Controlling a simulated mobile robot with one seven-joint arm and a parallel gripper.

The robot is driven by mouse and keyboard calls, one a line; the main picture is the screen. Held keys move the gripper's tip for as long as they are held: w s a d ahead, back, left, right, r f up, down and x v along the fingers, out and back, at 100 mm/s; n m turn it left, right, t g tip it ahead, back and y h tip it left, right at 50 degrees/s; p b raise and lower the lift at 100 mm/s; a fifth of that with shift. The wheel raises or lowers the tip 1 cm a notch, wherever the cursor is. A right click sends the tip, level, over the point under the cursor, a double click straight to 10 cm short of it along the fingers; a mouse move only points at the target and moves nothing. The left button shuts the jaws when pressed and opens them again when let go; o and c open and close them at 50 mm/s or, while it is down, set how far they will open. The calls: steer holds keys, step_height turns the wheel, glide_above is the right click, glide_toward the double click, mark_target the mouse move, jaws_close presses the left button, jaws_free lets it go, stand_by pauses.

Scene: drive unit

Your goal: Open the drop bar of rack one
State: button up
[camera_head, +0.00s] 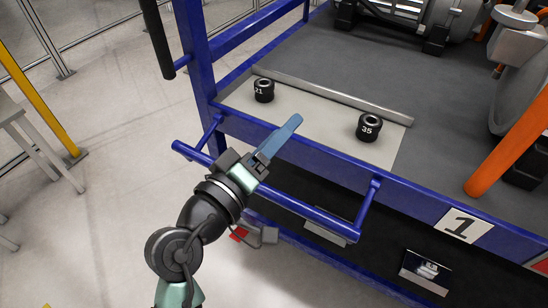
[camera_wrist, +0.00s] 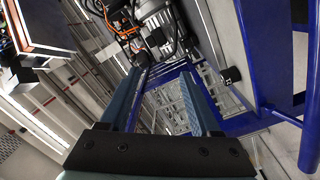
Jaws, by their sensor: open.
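Rack one is a blue steel frame with a white plate marked "1" (camera_head: 462,226) on its front beam. Its blue drop bar (camera_head: 310,212) juts out in front of that beam on two short side arms. My gripper (camera_head: 290,124) is over the left half of the bar, its blue-grey fingers pointing up and right toward the shelf. My wrist hides part of the bar. In the wrist view my gripper's two fingers (camera_wrist: 163,72) are apart with nothing held between them. Blue frame members show between and beyond them. I cannot tell whether the fingers touch anything.
Two black weights, "21" (camera_head: 264,91) and "35" (camera_head: 369,128), stand on the light shelf mat (camera_head: 320,132). An orange post (camera_head: 510,145) is at right. A yellow post (camera_head: 38,98) and a table (camera_head: 25,125) are at left. The floor left of the rack is clear.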

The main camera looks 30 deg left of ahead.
steer(key=s+a+f+n+y+b, duration=0.1)
steer(key=s+a+f+n+b, duration=0.3)
steer(key=f, duration=0.5)
steer(key=s+a+f+n+b, duration=0.1)
steer(key=s+f+n, duration=0.2)
steer(key=s+f, duration=0.4)
steer(key=w, duration=1.3)
steer(key=shift+w+f, duration=0.25)
steer(key=shift+w, duration=0.1)
jaws_close()
